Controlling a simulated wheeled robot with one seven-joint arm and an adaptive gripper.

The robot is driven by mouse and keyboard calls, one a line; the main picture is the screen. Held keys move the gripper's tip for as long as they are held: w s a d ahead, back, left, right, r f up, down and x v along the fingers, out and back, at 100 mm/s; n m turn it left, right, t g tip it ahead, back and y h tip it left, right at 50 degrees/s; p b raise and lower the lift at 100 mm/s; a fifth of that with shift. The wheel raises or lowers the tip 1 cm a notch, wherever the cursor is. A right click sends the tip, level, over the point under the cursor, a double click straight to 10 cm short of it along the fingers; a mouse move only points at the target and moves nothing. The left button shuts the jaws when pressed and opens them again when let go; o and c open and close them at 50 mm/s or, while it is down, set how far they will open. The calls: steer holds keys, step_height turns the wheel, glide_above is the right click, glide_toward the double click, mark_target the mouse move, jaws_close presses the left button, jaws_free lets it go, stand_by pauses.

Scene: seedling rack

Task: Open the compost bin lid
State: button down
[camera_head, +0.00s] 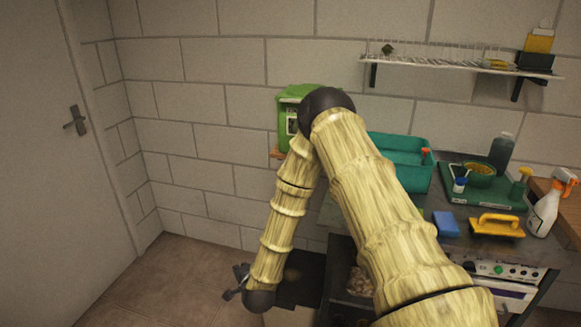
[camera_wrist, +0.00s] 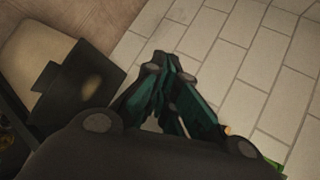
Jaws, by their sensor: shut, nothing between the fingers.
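A bin with a beige body (camera_head: 279,316) and a dark flat lid (camera_head: 300,276) stands low on the floor, partly hidden behind my arm; I take it for the compost bin. In the wrist view the dark lid (camera_wrist: 82,78) and beige body (camera_wrist: 28,52) are at the left. I cannot tell whether the lid is fully down. My gripper (camera_head: 234,284) is low, to the left of the bin in the head view. In the wrist view its fingers (camera_wrist: 166,62) are together and empty, apart from the lid.
A dark counter (camera_head: 440,212) at the right holds a teal tub (camera_head: 404,178), a green tray (camera_head: 486,192), a blue sponge (camera_head: 446,223) and a spray bottle (camera_head: 545,212). A green container (camera_head: 287,112) stands by the wall. Floor (camera_head: 170,270) at the left is clear, near a door (camera_head: 50,170).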

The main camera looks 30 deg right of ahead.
steer(key=w+d+r+m+t+h, duration=0.2)
steer(key=w+d+r+m, duration=0.3)
steer(key=w+r, duration=0.15)
steer(key=w+d+r+m+t+h, duration=0.1)
steer(key=w+d+r+m+h, duration=0.2)
steer(key=w+d+r+m, duration=0.35)
steer(key=w+d+r+m+h+p, duration=0.1)
steer(key=w+d+r+m+h, duration=0.1)
steer(key=d+r+m, duration=0.2)
steer(key=w+d+r+m+g+h+p, duration=0.1)
steer(key=d+r+m, duration=0.4)
steer(key=d+r, duration=0.5)
steer(key=w+d+r+m+h+p, duration=0.3)
steer(key=w+d+r+m+h, duration=0.2)
steer(key=r, duration=0.8)
steer(key=d, duration=0.2)
steer(key=shift+w+d+r, duration=0.25)
steer(key=shift+d+r, duration=0.05)
steer(key=shift+r, duration=0.1)
